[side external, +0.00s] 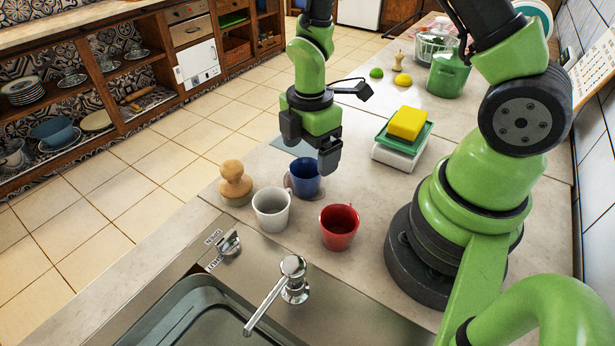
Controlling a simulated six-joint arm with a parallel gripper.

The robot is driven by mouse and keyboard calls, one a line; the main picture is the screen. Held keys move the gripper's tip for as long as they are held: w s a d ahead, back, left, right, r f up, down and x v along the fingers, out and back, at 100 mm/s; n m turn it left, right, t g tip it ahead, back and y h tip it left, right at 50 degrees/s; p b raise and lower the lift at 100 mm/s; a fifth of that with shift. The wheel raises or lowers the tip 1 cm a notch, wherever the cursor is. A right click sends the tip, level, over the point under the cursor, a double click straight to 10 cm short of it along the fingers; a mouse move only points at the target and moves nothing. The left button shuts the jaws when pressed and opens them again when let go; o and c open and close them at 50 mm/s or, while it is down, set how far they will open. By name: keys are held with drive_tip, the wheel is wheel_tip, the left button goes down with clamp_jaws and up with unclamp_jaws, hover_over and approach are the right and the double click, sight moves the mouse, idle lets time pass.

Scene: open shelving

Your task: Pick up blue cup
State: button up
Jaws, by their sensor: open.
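The blue cup (305,181) stands upright on the light countertop, behind a white cup and a red cup. My gripper (309,155) is just above and over the blue cup, pointing down with its fingers apart. One dark finger is in front of the cup's right side and hides part of its rim. I cannot tell whether the fingers touch the cup. Nothing is seen held in the gripper.
The white cup (271,211) and red cup (339,228) stand close in front. A wooden stamp-like object (235,181) is at the left. A scale (397,158) with a yellow sponge (407,122) is at the right. A sink (190,318) and faucet (293,282) lie nearer.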

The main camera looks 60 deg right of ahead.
sight(308, 172)
drive_tip(key=shift+w+f, duration=0.15)
drive_tip(key=shift+f, duration=2.75)
drive_tip(key=c, duration=1)
